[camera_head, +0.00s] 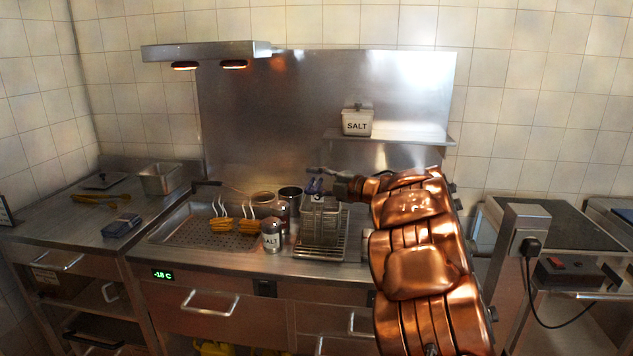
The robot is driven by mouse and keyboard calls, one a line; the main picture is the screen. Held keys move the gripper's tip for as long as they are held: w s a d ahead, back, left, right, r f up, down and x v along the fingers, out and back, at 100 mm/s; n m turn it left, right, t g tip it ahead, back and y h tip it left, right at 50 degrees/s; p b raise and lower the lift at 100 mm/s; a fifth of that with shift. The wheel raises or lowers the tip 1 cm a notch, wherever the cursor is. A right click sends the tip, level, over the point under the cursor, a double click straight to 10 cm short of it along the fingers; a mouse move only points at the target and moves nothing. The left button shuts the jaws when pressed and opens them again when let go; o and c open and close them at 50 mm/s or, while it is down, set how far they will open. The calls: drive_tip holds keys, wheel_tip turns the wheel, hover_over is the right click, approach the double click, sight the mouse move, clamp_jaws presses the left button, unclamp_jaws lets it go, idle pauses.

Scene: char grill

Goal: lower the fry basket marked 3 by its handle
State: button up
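My copper-coloured arm comes in from the lower right. My gripper (318,181) is at its left end, above the middle of the counter. Whether the fingers are closed on anything is not clear.
A salt shaker (271,235) and steel canisters (290,196) stand just left of the rack. Fries (236,226) sit in the perforated tray (185,232). A salt box (357,122) stands on the wall shelf (400,138) above. The heat-lamp hood (205,51) hangs upper left.

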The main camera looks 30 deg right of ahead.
drive_tip(key=v, duration=1.2)
